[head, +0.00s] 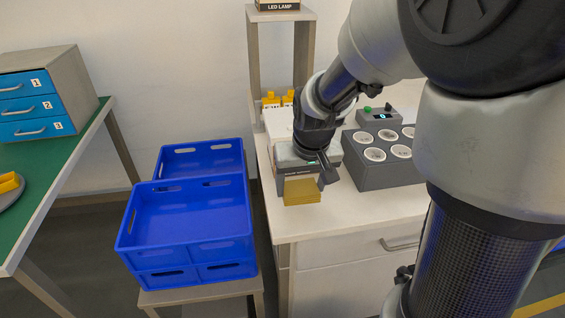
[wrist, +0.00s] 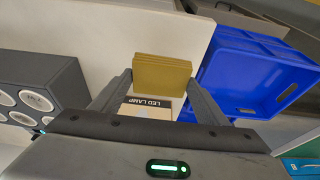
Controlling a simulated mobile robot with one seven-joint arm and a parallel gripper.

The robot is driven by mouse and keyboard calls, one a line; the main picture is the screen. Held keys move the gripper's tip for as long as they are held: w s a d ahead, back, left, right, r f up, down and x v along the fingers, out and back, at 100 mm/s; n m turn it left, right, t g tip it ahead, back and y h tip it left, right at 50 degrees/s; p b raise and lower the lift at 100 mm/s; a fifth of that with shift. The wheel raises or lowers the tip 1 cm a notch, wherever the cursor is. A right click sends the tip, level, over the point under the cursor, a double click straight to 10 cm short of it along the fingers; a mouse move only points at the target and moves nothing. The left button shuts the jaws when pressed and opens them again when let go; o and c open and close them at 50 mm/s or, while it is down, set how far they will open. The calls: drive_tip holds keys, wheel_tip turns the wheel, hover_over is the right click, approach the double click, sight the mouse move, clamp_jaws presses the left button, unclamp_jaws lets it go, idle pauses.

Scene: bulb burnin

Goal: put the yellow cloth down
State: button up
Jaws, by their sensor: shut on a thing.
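The yellow cloth (head: 302,191) is a folded, layered block below my gripper (head: 308,176), over the left part of the white bench (head: 340,217). In the wrist view the cloth (wrist: 162,76) sits between the two fingertips of my gripper (wrist: 160,84), which is shut on it. I cannot tell whether its underside touches the bench. A box lettered LED LAMP (wrist: 146,107) shows between the fingers, nearer the palm; in the head view my gripper hides most of that spot.
Stacked blue crates (head: 190,215) stand left of the bench, the front one empty. A grey unit with round white sockets (head: 382,158) stands right of my gripper. A shelf post (head: 254,70) rises behind. Bare bench top lies in front of the grey unit.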

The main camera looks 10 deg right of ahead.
sight(300, 198)
wheel_tip(300, 198, down, 4)
drive_tip(key=shift+f+b, duration=0.2)
drive_tip(key=shift+b, duration=0.35)
drive_tip(key=shift+f, duration=0.15)
drive_tip(key=o, duration=0.9)
drive_tip(key=shift+o, duration=0.2)
